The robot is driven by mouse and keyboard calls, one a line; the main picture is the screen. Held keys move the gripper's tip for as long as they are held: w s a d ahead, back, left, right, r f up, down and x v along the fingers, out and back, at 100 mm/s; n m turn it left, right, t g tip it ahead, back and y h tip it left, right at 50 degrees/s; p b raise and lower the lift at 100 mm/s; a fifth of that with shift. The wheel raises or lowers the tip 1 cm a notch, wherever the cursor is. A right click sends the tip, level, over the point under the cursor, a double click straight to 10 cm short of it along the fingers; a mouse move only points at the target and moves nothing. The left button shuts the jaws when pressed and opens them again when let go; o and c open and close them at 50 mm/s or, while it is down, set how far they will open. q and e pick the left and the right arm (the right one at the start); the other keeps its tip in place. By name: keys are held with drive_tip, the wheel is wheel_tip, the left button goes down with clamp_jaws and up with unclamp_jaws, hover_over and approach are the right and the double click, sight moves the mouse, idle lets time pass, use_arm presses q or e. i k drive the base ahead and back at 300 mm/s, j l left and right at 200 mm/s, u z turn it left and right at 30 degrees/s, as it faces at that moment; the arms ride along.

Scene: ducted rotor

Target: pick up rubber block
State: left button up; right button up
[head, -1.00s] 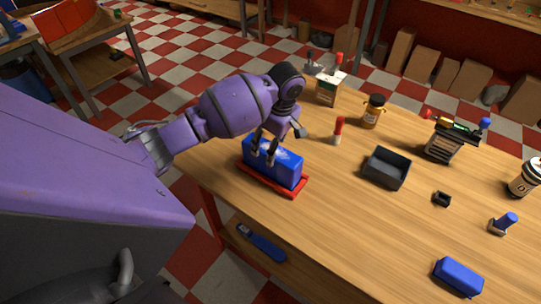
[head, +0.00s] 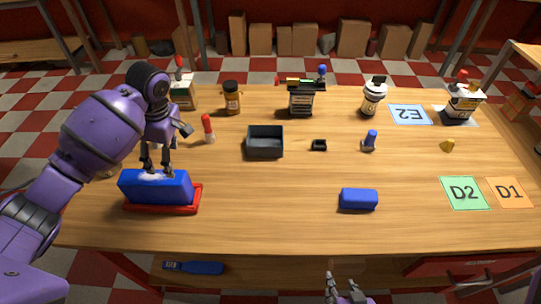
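A blue block (head: 358,198) lies on the bare table at centre right, apart from both grippers. A larger blue block (head: 150,188) with a whitish patch on top sits in a red tray (head: 182,209) at the left. I cannot tell from looks which block is rubber. My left gripper (head: 157,172) points down at the larger block, its fingertips at the block's top; whether it grips is unclear. My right gripper (head: 341,284) shows only partly at the bottom edge, in front of the table, with its fingers apart and nothing seen between them.
A black open bin (head: 265,142), a small black holder (head: 319,145) and a blue-topped peg (head: 370,140) stand mid-table. A red-topped tube (head: 208,128) and an amber jar (head: 232,98) are near the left arm. Lettered mats (head: 465,194) lie right. The table's front middle is clear.

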sight(361, 198)
drive_tip(key=z, duration=0.95)
